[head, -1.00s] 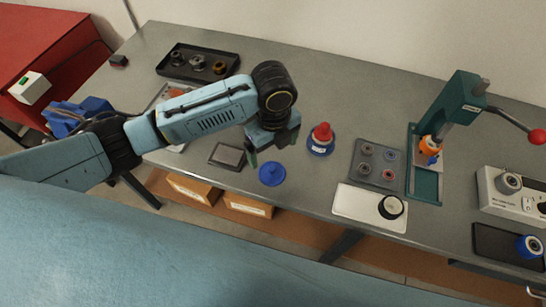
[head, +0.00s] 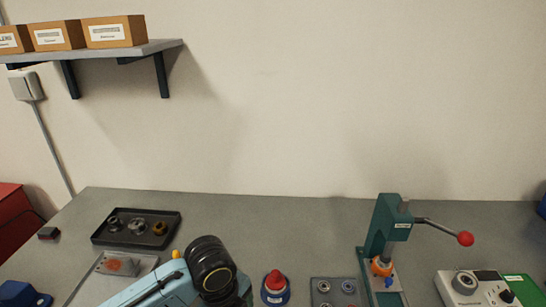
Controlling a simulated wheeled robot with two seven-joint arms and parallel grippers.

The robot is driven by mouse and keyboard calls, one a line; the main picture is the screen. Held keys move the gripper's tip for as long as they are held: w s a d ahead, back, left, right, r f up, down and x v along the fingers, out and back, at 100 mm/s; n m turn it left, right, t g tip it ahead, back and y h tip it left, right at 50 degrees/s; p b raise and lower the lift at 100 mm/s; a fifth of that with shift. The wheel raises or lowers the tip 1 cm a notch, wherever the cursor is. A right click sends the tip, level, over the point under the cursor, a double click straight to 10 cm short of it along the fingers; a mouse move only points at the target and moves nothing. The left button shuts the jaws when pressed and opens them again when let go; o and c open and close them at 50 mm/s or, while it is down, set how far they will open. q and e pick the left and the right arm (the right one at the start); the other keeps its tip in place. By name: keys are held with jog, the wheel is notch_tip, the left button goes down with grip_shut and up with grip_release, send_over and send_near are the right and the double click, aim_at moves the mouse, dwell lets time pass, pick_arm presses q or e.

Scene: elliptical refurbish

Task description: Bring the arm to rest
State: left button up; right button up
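My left arm (head: 210,268) comes in at the bottom of the head view, with its black wrist joint over the front part of the grey workbench (head: 310,235). The bottom edge of the view cuts off the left gripper, so its fingers do not show and I cannot tell whether it is open or shut. My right arm and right gripper are not in view.
A black tray (head: 100,236) with several metal parts lies at the back left. A red-topped blue bottle (head: 275,290) stands right of my wrist. A green press (head: 385,235) with a red-knobbed lever and a grey device (head: 470,290) stand farther right. A wall shelf (head: 110,50) holds boxes.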

pick_arm(q)
jog(key=s+d+f+n+t+h, duration=0.1)
jog(key=s+f+n+t+h, duration=0.1)
jog(key=s+n, duration=0.6)
jog(key=s+a+n+t+y, duration=0.1)
jog(key=s+a+n, duration=0.3)
jog(key=a+n, duration=0.3)
jog(key=s+a+n+y, duration=0.2)
jog(key=s+a+n, duration=0.3)
jog(key=a+n, duration=0.2)
notch_tip(320, 180, down, 30)
jog(key=s+g+b, duration=0.1)
jog(key=b, duration=0.5)
jog(key=s+a+f+b, duration=0.1)
jog(key=s+f+b, duration=0.1)
jog(key=s+f, duration=0.6)
jog(key=s+a+f+g+b, duration=0.1)
jog(key=s+f+b, duration=0.1)
jog(key=s+f, duration=0.7)
notch_tip(320, 180, down, 4)
jog(key=shift+a+m+b, duration=0.3)
jog(key=shift+b, duration=0.05)
